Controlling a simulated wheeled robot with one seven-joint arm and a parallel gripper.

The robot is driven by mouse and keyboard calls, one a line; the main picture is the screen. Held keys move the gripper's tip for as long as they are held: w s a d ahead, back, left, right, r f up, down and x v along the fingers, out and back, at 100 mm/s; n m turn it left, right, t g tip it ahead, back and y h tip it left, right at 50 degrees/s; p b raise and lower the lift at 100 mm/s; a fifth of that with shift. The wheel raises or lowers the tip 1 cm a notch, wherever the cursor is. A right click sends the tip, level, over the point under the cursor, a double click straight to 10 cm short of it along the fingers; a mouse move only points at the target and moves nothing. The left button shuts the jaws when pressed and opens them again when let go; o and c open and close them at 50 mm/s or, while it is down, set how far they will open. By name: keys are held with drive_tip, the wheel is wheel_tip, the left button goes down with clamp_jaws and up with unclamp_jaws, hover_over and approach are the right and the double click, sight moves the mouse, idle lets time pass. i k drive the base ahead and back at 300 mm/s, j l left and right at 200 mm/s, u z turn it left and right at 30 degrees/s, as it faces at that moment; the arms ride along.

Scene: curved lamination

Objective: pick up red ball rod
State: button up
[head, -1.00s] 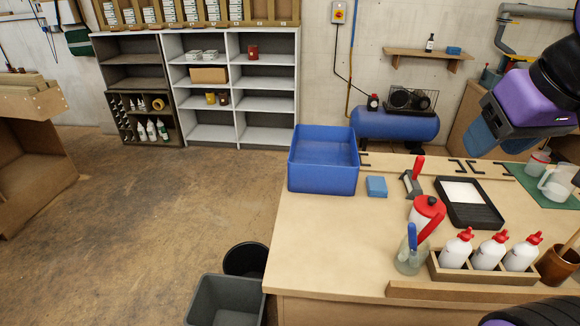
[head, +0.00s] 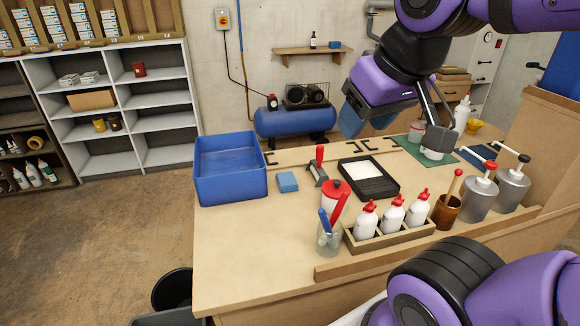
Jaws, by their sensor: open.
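A red rod (head: 339,209) leans up to the right out of a clear glass jar (head: 329,240) near the front of the workbench. A shorter blue rod (head: 323,218) stands in the same jar. I take the red rod for the task's one, but I cannot make out a ball on it, and its lower end is blurred by the glass. My gripper (head: 378,112), with a purple body and blue parts below, hangs above the far side of the bench, behind and right of the jar. It is open and well apart from the rod.
A red-lidded bottle (head: 334,196) stands close behind the jar. A wooden rack (head: 392,240) of red-capped white bottles is just right of it. A blue bin (head: 230,168), blue block (head: 288,182), red-handled tool (head: 319,172) and black tray (head: 383,190) lie farther back. The bench's front left is clear.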

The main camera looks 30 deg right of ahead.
sight(458, 172)
drive_tip(key=z, duration=1.6)
drive_tip(key=l+u, duration=0.3)
drive_tip(key=l, duration=0.2)
drive_tip(key=l+u, duration=0.25)
drive_tip(key=l, duration=0.25)
drive_tip(key=l+u, duration=0.3)
drive_tip(key=l, duration=0.2)
drive_tip(key=k+l+u, duration=0.3)
drive_tip(key=l, duration=0.15)
drive_tip(key=i+l, duration=0.05)
drive_tip(key=i, duration=0.05)
